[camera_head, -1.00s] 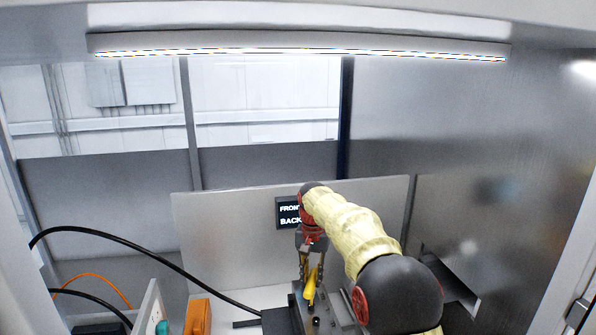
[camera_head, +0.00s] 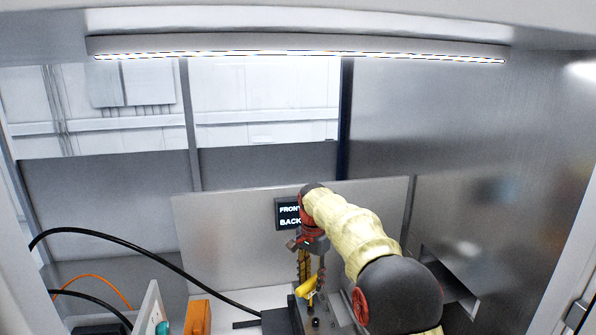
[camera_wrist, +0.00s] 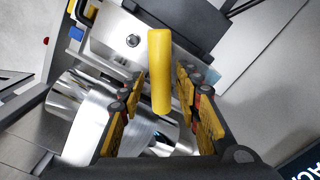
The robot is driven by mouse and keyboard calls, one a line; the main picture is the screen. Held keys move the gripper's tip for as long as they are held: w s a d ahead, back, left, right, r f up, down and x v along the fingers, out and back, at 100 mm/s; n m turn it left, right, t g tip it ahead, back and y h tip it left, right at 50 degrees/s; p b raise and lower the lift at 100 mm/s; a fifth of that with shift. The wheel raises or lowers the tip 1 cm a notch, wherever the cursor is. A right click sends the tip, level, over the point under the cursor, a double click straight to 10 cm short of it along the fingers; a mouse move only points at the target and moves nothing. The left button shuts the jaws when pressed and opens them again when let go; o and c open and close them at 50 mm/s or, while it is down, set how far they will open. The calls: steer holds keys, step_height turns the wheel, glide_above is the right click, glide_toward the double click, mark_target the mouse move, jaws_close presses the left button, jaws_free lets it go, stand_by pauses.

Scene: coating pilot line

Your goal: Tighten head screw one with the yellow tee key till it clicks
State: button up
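The yellow tee key (camera_head: 310,286) stands at the metal coating head on the bench, its handle slanting across the head view. In the wrist view the yellow handle (camera_wrist: 160,70) runs lengthwise between my fingers and hides its shank. My gripper (camera_wrist: 161,80) has its yellow-padded fingers on either side of the handle, with narrow gaps showing, so it looks open around the key. The metal head block (camera_wrist: 105,40) bears a dark screw (camera_wrist: 133,41) left of the handle. The screw under the key is hidden.
A black display (camera_head: 288,213) reading FRONT and BACK is on the rear panel. An orange box (camera_head: 197,317) and a black cable (camera_head: 150,257) are to the left. Bright metal rollers (camera_wrist: 75,100) lie below the head in the wrist view.

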steer(key=shift+o, duration=0.6)
steer(key=shift+r, duration=0.1)
steer(key=shift+r, duration=2.9)
steer(key=s+d+f+n+t+b, duration=0.1)
steer(key=s+d+f+n+b, duration=0.15)
steer(key=s+b, duration=0.4)
steer(key=s+d+f+n+t+b, duration=0.1)
steer(key=s+d+f+b, duration=0.25)
steer(key=s+b, duration=0.35)
steer(key=s+d+f+n+t+b, duration=0.1)
steer(key=s+d+f+b, duration=0.1)
steer(key=s+d+b, duration=0.5)
steer(key=s+d+f+n+t+b, duration=0.1)
steer(key=s+f+n+b, duration=0.3)
steer(key=s+f+b, duration=1)
steer(key=s+f+t, duration=0.1)
steer(key=s+f, duration=0.8)
steer(key=f, duration=0.1)
steer(key=shift+s+d+f+t, duration=0.3)
steer(key=shift+d, duration=0.1)
